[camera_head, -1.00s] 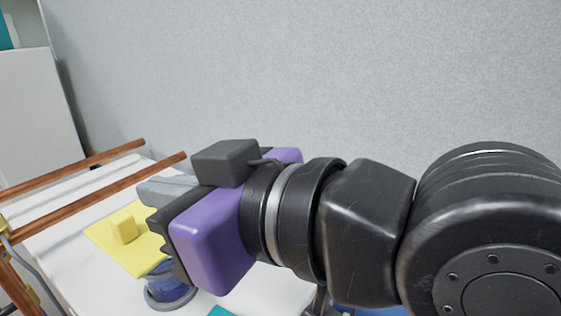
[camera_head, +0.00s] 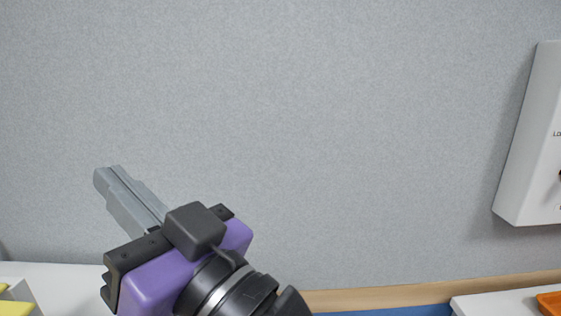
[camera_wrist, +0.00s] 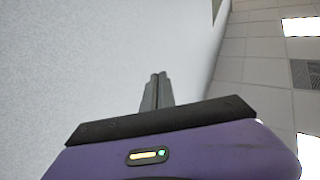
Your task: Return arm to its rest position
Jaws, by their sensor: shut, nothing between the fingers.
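My gripper (camera_head: 108,176) is at the lower left in the head view, with a purple and black body and grey fingers. The fingers point up and to the left, in front of the grey wall. They are together with nothing between them. In the wrist view my gripper (camera_wrist: 157,78) also shows its two grey fingers side by side and touching. Wall and ceiling lie beyond them there.
A grey wall (camera_head: 300,120) fills most of the head view. A white box (camera_head: 530,150) is mounted on it at the right. White surfaces lie low at both sides, with an orange item (camera_head: 549,303) at the right corner and a yellow item (camera_head: 14,308) at the left.

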